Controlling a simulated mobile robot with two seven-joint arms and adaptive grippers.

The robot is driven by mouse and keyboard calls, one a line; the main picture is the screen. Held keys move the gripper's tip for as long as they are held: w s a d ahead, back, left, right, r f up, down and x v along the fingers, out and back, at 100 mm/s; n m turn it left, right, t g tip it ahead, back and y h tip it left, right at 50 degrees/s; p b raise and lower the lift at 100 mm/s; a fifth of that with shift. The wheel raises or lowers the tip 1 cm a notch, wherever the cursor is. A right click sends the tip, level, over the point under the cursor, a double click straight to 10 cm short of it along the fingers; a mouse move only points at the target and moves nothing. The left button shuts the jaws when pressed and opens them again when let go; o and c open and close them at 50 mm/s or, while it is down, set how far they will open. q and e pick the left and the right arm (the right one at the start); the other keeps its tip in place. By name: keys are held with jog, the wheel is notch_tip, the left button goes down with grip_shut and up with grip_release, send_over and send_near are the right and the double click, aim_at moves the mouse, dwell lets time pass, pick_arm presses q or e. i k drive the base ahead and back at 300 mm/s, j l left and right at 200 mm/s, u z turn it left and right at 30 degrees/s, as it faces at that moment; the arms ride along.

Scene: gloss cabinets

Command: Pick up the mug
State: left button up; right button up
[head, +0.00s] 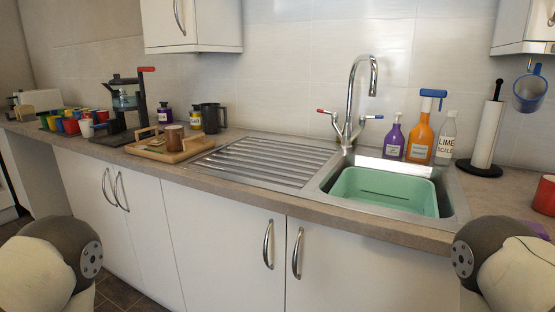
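Several mugs are in the head view, and I cannot tell which one the task means. A brown mug (174,138) stands upright on a wooden tray (150,154) on the counter. A dark grey mug or jug (212,117) stands behind it to the right. Several small coloured cups stand at the far left, with a white mug (86,128) in front. A red object (544,196), perhaps a mug, is cut by the right edge. Only upper parts of my arms show at the lower corners; neither gripper is in view.
A sink with a green basin (350,188) and ribbed drainer (262,162) fills the counter's middle. Behind are a tap (350,95), an orange spray bottle (420,140) and a paper roll (488,133). A coffee maker (127,95) stands left. Cabinet handles stick out below.

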aim_at(529, 91)
jog(key=z, duration=1.4)
jog(key=i+z, duration=0.2)
jog(key=z, duration=0.15)
jog(key=i+j+z, duration=0.15)
jog(key=z, duration=0.15)
jog(key=i+j+z, duration=0.1)
jog(key=z, duration=0.25)
jog(key=i, duration=0.05)
